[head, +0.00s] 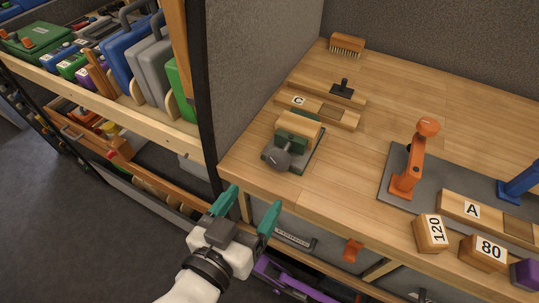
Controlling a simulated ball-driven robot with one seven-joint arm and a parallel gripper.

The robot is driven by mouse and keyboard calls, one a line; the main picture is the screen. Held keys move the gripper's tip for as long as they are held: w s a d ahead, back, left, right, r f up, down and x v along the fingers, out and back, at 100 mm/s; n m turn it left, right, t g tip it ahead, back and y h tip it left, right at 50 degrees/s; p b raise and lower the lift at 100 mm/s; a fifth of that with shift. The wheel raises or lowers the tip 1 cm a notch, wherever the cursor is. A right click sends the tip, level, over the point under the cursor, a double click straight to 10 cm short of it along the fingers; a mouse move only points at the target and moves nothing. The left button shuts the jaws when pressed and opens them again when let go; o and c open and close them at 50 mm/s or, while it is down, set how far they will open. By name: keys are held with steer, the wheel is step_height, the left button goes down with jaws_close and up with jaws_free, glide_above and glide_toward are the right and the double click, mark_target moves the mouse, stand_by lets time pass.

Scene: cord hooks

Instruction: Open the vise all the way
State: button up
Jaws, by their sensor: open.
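The vise (287,153) stands near the left front edge of the wooden workbench, on a dark base plate. It has green jaws and a grey round handle part at its front. A light wooden block (300,125) sits at the vise's top; I cannot tell whether the jaws clamp it. My gripper (249,206) is in front of the bench's front edge, below and to the left of the vise. Its two teal fingers are apart with nothing between them. It does not touch the vise.
Behind the vise lies a wooden board marked C (298,100). An orange clamp (415,160) stands on a grey mat at right, near blocks marked 120 (431,233) and 80 (484,252). A grey partition (262,75) and a tool shelf (100,92) are at left.

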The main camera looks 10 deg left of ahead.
mark_target(277, 164)
steer(key=r+g+p, duration=0.1)
steer(key=p, duration=0.1)
steer(key=r+m+y+p, duration=0.1)
steer(key=p, duration=0.1)
steer(key=shift+w+d+r+g+p, duration=0.1)
steer(key=shift+d+r+g+p, duration=0.25)
steer(key=shift+r+g, duration=0.05)
steer(key=p+x, duration=0.2)
steer(key=x, duration=0.9)
steer(key=shift+a+f, duration=0.1)
steer(key=shift+f, duration=0.05)
steer(key=shift+c, duration=0.2)
steer(key=c, duration=1)
steer(key=shift+a, duration=0.1)
